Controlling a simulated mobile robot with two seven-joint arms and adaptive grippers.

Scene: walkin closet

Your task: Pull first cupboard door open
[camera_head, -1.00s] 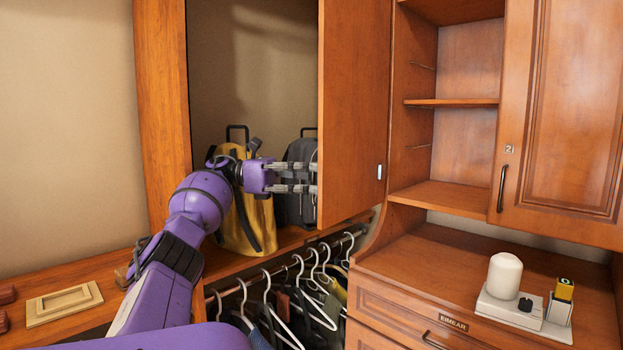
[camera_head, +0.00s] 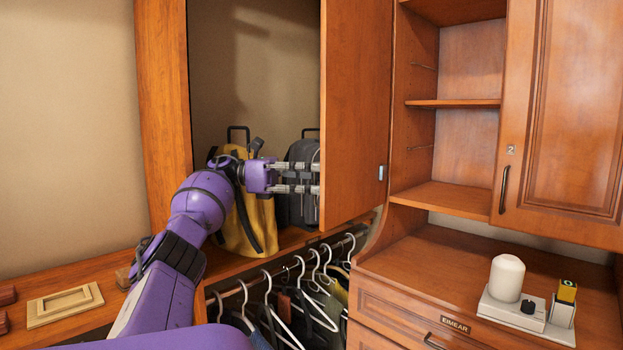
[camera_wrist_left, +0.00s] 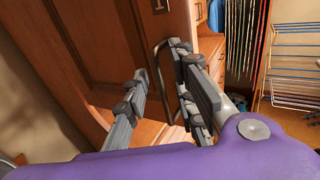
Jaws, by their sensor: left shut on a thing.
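The first cupboard door (camera_head: 355,110) stands swung open, with its plain inner face and free edge towards me in the head view. In the left wrist view its panelled front (camera_wrist_left: 75,45) carries a number 1 and a curved metal handle (camera_wrist_left: 158,62). My left gripper (camera_head: 318,178) reaches in from the left, its fingertips at the door's free edge. In the left wrist view its fingers (camera_wrist_left: 165,95) are on either side of the handle, shut on it; the exact contact is partly hidden. The handle is hidden in the head view. My right gripper is out of view.
A yellow bag (camera_head: 248,215) and a dark bag (camera_head: 300,205) stand inside the open cupboard. Below, clothes hang on hangers (camera_head: 312,275). A drying rack (camera_wrist_left: 292,75) stands beyond.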

